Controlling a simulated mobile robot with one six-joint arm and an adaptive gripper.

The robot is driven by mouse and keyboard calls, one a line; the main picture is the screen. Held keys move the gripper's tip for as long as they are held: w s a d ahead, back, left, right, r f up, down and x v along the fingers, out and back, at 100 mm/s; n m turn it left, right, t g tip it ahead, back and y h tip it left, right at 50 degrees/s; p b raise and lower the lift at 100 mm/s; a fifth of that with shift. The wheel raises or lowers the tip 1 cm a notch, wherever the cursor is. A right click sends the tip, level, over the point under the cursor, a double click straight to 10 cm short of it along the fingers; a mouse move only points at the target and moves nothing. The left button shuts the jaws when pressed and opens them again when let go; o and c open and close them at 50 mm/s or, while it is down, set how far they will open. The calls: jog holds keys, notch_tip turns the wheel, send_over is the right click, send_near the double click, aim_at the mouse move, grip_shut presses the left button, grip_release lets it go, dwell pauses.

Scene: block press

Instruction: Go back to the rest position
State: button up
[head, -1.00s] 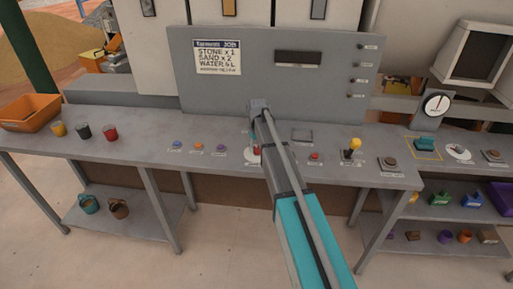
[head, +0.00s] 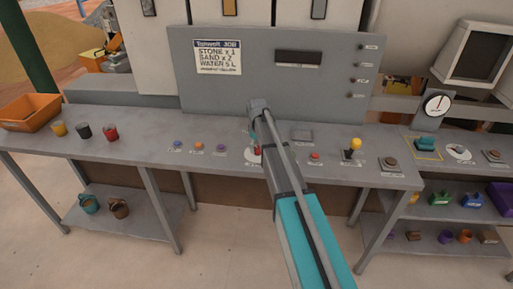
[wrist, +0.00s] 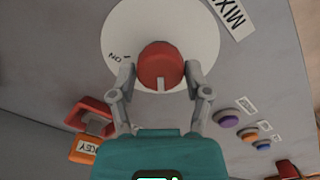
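My gripper (wrist: 160,74) is open in the wrist view, its two fingers on either side of a round red knob (wrist: 160,62), with small gaps between. The knob has a pale pointer mark and sits on a white round dial (wrist: 118,38) marked ON. In the head view my arm reaches out over the grey bench (head: 150,128), and the dial (head: 250,156) and knob are mostly hidden behind it. My gripper's fingers are hidden in that view. No rest position is marked in either view.
A red switch with an orange KEY tag (wrist: 85,150) is beside my gripper. Purple, orange and blue buttons (wrist: 229,118) are on the other side. A yellow-topped lever (head: 355,145) and a grey panel (head: 210,95) stand near the arm. An orange bin (head: 30,112) is far left.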

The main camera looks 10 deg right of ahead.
jog(key=shift+o, duration=1.3)
